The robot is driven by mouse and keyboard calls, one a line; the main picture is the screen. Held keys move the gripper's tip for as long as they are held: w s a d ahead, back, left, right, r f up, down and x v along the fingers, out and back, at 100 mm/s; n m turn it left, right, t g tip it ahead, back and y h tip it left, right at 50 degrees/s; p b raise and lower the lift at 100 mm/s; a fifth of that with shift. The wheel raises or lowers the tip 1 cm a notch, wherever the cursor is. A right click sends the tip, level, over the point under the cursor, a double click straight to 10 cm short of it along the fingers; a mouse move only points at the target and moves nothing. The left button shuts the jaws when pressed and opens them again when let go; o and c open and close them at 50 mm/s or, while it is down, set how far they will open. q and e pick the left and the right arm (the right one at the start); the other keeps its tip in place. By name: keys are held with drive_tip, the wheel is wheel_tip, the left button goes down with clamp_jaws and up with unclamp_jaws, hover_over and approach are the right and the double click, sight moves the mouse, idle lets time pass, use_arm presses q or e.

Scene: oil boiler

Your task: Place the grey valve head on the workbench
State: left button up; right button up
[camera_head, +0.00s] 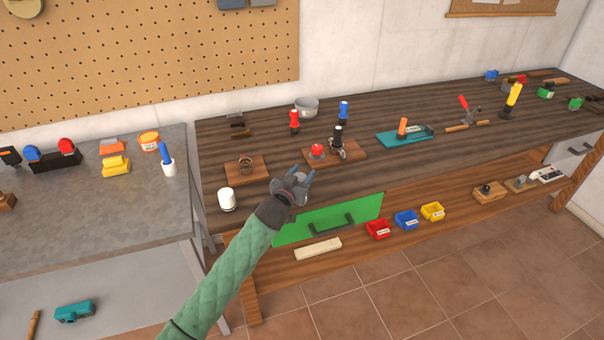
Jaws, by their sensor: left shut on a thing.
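My left gripper (302,181) is above the front edge of the wooden workbench (365,172). It is shut on a small grey thing, which appears to be the grey valve head (294,188). The gripper covers most of it, so its shape is hard to make out. The dark worktop shows beyond the fingers. I cannot tell whether the held thing touches the bench. My right gripper is not in view.
A wooden block with a coil (245,168) and a white cup (227,199) stand left of my gripper. A board with a red knob (317,151) and black-handled tool (338,138) is behind it. A grey bowl (306,106) stands farther back. Bare worktop lies right of the gripper.

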use_arm(q)
drive_tip(key=shift+f, duration=0.4)
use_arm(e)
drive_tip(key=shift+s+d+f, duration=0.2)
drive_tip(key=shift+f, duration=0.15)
use_arm(q)
drive_tip(key=shift+f, duration=0.2)
drive_tip(key=o, duration=1.1)
